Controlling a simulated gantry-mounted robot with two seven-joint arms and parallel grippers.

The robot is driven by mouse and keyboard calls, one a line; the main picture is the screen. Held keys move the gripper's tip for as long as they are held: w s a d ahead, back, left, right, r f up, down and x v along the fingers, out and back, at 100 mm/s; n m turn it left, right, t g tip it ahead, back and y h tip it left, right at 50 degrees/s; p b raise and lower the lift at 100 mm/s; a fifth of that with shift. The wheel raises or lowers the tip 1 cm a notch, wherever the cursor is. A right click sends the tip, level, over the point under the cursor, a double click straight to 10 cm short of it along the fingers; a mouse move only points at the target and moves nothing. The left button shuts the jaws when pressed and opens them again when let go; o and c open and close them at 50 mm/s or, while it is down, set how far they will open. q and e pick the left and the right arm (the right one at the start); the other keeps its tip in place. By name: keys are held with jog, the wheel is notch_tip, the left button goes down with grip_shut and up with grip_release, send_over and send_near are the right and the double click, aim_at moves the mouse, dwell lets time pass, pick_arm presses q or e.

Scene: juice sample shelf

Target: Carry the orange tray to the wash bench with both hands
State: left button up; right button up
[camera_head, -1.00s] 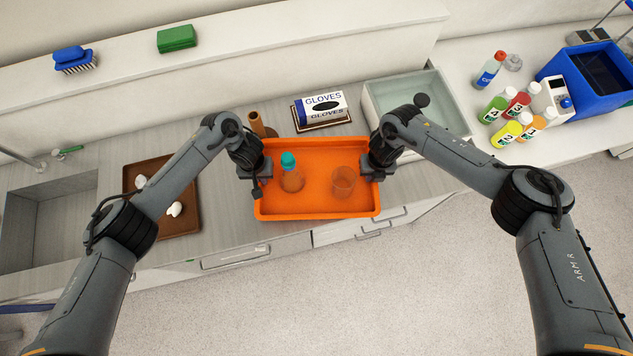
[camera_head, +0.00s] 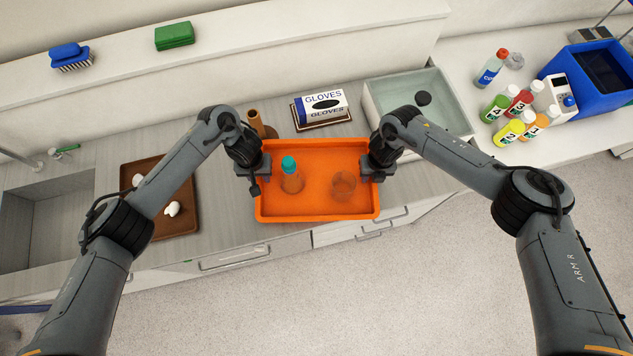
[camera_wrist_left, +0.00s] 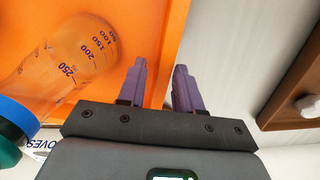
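The orange tray (camera_head: 318,213) lies level in the middle of the head view, over the grey bench; I cannot tell whether it touches the bench. It holds a clear bottle with a teal cap (camera_head: 289,164) and a clear beaker (camera_head: 343,185). My left gripper (camera_head: 256,178) is at the tray's left rim.
A brown tray (camera_head: 185,222) with small white items stands to the left, beyond it a sink (camera_head: 45,225) with a tap. Bottles (camera_head: 515,128) stand at right.

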pick_arm(q)
jog(key=shift+w+r, duration=0.2)
jog(key=shift+r, duration=0.7)
pick_arm(e)
jog(key=shift+r, duration=0.1)
pick_arm(q)
notch_tip(320, 180, up, 8)
jog(key=shift+s, duration=0.2)
pick_arm(e)
notch_tip(320, 180, up, 12)
